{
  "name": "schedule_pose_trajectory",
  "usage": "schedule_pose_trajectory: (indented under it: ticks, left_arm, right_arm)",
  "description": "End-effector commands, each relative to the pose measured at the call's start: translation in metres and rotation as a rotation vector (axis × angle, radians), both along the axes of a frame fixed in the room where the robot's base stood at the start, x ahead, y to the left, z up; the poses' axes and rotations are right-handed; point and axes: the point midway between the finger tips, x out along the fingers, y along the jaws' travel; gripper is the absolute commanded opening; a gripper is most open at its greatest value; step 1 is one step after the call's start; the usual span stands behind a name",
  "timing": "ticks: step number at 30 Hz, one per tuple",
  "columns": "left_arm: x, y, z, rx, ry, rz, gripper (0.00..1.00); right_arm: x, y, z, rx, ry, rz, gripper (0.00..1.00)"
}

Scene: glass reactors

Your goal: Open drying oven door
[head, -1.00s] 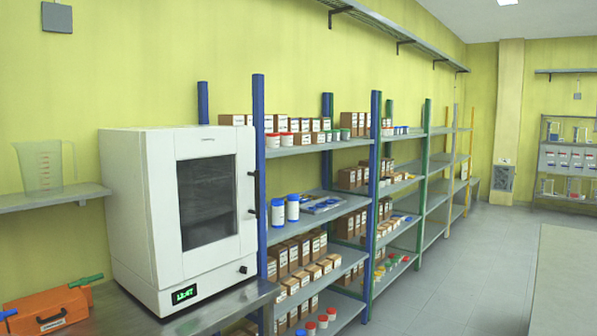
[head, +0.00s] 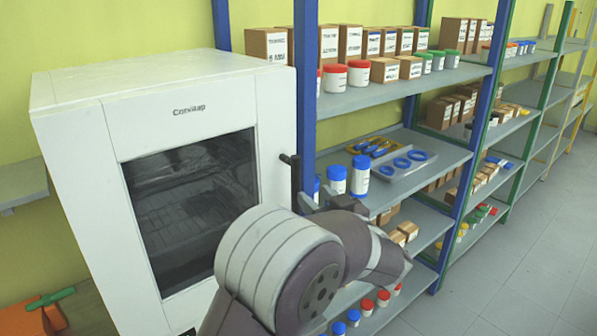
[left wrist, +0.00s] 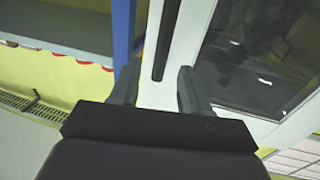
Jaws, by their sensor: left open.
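The drying oven (head: 75,90) is a white box with a dark door window (head: 190,200); its door is shut. The dark vertical door handle (head: 295,178) is at the door's right edge, partly hidden behind my left arm. My left gripper (head: 320,200) is beside the handle, mostly covered by my wrist. In the left wrist view, my left gripper (left wrist: 159,85) is open, and the end of the handle bar (left wrist: 168,40) lies between its two fingers in the picture. I cannot tell whether they touch it. My right gripper is not in view.
A blue-post shelf rack (head: 304,80) stands close to the oven's right side, with boxes, white bottles (head: 360,176) and a grey tray (head: 405,168). An orange toolbox (head: 35,316) is at the lower left. The floor (head: 530,240) at right is clear.

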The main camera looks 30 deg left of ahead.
Motion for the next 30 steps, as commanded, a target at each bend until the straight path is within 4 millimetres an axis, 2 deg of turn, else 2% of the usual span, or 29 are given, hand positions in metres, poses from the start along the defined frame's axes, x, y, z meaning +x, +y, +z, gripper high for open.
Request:
schedule_pose_trajectory:
  ticks: [1,3,9,14,22,26,27,30]
  left_arm:
    - [0.007,0.013,0.005,0.000,0.002,0.005,0.47]
    - [0.018,0.028,0.005,0.000,0.001,0.004,0.47]
    - [0.042,0.063,0.004,-0.001,0.000,0.001,0.47]
    - [0.050,0.076,0.001,-0.002,-0.001,-0.002,0.47]
    - [0.052,0.077,0.000,-0.001,-0.002,-0.004,0.47]
    - [0.051,0.077,0.000,-0.002,-0.001,-0.003,0.04]
    - [0.051,0.077,0.000,-0.002,-0.001,-0.003,0.00]
    - [0.051,0.077,0.000,-0.002,-0.001,-0.004,0.00]
  right_arm:
    - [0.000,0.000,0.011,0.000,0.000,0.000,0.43]
    - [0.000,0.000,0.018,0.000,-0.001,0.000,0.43]
    - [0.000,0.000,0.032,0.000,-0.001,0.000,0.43]
    - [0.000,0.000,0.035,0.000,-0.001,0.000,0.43]
    - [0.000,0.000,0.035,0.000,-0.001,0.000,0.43]
    - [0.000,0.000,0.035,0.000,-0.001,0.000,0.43]
    - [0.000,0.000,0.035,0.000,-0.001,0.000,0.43]
    - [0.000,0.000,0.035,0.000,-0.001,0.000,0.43]
